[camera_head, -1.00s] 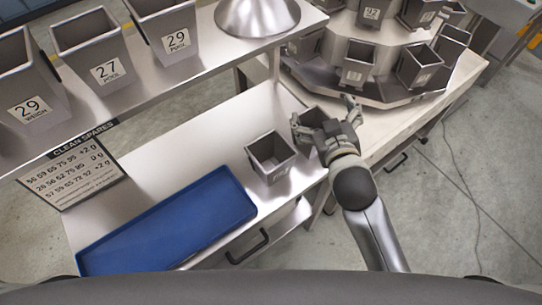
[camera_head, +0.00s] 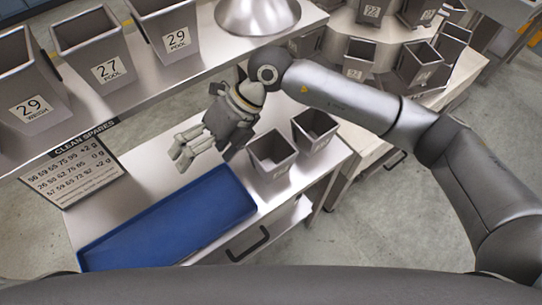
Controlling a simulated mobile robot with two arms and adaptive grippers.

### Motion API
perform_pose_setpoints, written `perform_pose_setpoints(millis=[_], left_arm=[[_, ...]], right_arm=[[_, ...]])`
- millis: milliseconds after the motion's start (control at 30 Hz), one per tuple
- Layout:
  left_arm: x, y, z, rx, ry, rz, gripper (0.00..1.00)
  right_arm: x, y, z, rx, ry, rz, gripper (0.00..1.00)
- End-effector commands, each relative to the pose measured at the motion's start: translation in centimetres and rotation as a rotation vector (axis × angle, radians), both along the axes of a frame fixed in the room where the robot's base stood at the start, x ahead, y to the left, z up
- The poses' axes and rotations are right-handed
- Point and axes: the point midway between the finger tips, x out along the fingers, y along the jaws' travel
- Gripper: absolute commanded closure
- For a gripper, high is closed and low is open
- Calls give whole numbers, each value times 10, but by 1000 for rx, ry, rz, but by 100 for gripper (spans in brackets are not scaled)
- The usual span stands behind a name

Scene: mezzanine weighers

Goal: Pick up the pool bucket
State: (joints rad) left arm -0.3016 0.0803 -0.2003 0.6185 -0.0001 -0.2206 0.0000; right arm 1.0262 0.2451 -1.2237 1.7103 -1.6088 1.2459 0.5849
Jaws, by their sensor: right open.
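Two grey buckets on the upper shelf read POOL: bucket 27 (camera_head: 93,46) and bucket 29 (camera_head: 166,22). Bucket 29 WEIGH (camera_head: 26,88) stands left of them. Two more open grey buckets stand upright side by side on the lower bench, a left one (camera_head: 268,157) and a right one (camera_head: 311,134). Their labels are too small to read surely. My right gripper (camera_head: 182,152) is open and empty. It hangs over the bench, left of these two buckets and apart from them, fingers pointing left. My left gripper is not in view.
A blue tray (camera_head: 170,222) lies empty on the bench. A CLEAN SPARES sign (camera_head: 80,165) is at the bench's left. A metal dome (camera_head: 256,14) sits on the shelf. A tiered stand with several buckets (camera_head: 420,65) is at the back right, partly behind my right arm.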

Motion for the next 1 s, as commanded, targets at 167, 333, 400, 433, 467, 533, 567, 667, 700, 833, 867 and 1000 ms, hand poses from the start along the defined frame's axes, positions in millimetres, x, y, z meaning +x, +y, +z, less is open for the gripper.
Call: perform_pose_setpoints(millis=[167,333,400,433,467,533,567,667,700,833,867,1000], left_arm=[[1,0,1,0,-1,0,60],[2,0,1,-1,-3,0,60],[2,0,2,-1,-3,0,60],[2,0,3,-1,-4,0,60],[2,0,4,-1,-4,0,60],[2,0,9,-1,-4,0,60],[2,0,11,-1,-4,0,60],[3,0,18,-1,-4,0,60],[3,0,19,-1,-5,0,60],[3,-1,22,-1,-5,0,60],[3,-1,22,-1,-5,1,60],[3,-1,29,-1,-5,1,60]], right_arm=[[57,-76,-27,-406,-180,-18,0],[88,-122,-26,-615,-263,-56,0],[94,-131,-25,-656,-278,-67,0],[95,-133,-26,-667,-281,-70,0],[96,-135,-28,-675,-283,-71,0],[97,-137,-37,-684,-283,-72,0],[96,-137,-41,-685,-281,-72,0],[96,-137,-57,-684,-281,-71,0],[96,-136,-63,-681,-282,-71,0],[96,-136,-75,-680,-284,-72,0],[96,-136,-77,-680,-284,-71,0],[96,-136,-91,-680,-281,-71,0]])
